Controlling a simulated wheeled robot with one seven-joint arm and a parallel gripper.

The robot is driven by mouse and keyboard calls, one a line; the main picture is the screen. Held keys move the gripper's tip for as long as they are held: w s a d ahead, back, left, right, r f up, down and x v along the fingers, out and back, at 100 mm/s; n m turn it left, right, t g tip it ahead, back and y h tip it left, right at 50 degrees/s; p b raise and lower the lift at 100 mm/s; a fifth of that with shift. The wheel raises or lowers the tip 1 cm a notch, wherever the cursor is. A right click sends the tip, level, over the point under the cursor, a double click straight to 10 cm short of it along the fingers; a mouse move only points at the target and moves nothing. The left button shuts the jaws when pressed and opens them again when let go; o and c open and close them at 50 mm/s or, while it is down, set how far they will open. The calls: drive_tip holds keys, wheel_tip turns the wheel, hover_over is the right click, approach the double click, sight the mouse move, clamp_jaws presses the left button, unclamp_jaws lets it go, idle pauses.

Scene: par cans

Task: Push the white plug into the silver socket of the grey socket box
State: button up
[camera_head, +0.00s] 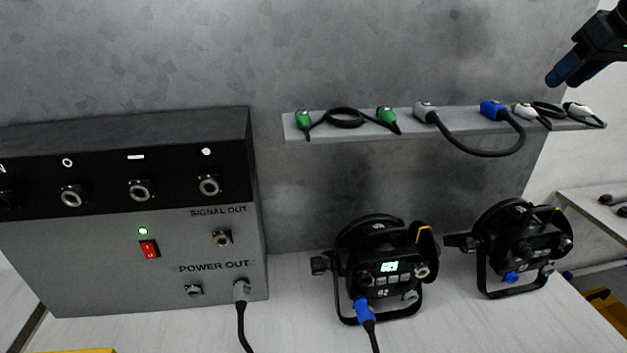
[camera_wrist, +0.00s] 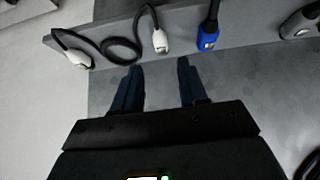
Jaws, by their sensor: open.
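Two white plugs lie on the shelf, one (camera_head: 523,110) beside the blue plug and one (camera_head: 577,108) near the right end, joined by a looped black cable. In the wrist view they show at centre (camera_wrist: 160,42) and left (camera_wrist: 78,58). My gripper (camera_head: 562,76) is open and empty, above the shelf's right part; in the wrist view its fingers (camera_wrist: 160,72) point at the nearer plug, apart from it. The grey socket box (camera_head: 90,260) stands at left. A silver socket (camera_head: 222,239) under SIGNAL OUT is empty; several round silver sockets sit in the black band above.
The shelf (camera_head: 300,130) also holds green plugs (camera_head: 304,118), a grey plug (camera_head: 425,110) and a blue plug (camera_head: 492,108). Two black par cans (camera_head: 385,268) (camera_head: 523,245) stand on the table below. A grey power plug (camera_head: 241,290) sits in POWER OUT.

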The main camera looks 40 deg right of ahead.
sight(531, 108)
drive_tip(key=shift+b+x, duration=1.5)
drive_tip(key=shift+x, duration=0.75)
drive_tip(key=shift+o, duration=0.8)
drive_tip(key=shift+r, duration=0.25)
drive_tip(key=shift+w+p, duration=0.1)
drive_tip(key=shift+p, duration=0.35)
drive_tip(key=shift+f, duration=0.1)
drive_tip(key=shift+w+f, duration=0.15)
drive_tip(key=shift+f, duration=0.4)
drive_tip(key=shift+b+x, duration=1.15)
drive_tip(key=shift+x, duration=0.65)
drive_tip(key=shift+p, duration=0.35)
